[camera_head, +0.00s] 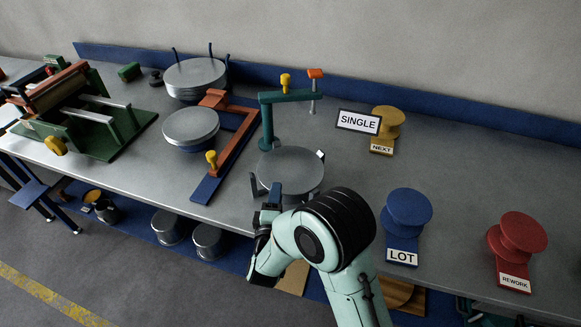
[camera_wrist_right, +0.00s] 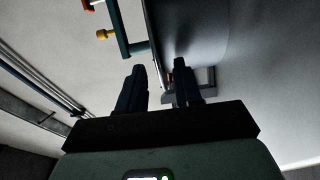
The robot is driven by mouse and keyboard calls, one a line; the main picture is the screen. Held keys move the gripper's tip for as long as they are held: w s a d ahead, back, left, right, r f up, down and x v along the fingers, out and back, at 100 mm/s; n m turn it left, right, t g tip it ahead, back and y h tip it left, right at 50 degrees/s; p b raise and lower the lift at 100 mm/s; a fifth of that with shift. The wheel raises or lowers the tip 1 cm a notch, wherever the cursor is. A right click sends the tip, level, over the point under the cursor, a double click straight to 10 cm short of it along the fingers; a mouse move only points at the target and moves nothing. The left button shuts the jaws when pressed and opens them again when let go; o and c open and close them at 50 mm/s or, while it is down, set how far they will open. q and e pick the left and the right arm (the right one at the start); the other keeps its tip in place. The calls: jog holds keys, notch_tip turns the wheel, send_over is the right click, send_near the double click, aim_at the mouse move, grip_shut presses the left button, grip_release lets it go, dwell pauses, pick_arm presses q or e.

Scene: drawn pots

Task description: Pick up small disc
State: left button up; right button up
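A round grey metal disc (camera_head: 291,168) sits level on a fixture with small upright posts, at the bench's front edge. A second grey disc (camera_head: 190,124) rests on a blue round base to the left. I cannot tell for sure which one is the small disc. My right gripper (camera_head: 270,197) is at the front left rim of the fixture disc. In the right wrist view the gripper (camera_wrist_right: 160,72) has its two dark fingers apart, with the rim of a grey disc (camera_wrist_right: 192,30) just beyond the gap. Contact cannot be told. My left gripper is not in view.
A teal post frame (camera_head: 267,125) stands behind the fixture disc. An orange and blue bracket (camera_head: 235,140) lies left of it. A disc stack (camera_head: 195,76) is at the back. Yellow (camera_head: 387,120), blue (camera_head: 408,208) and red (camera_head: 518,236) stands are on the right.

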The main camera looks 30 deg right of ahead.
jog(key=shift+w, duration=0.15)
grip_shut()
jog(key=shift+r, duration=0.1)
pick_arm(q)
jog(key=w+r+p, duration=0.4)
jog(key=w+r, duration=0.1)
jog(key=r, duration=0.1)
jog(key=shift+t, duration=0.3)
pick_arm(e)
notch_tip(320, 180, up, 20)
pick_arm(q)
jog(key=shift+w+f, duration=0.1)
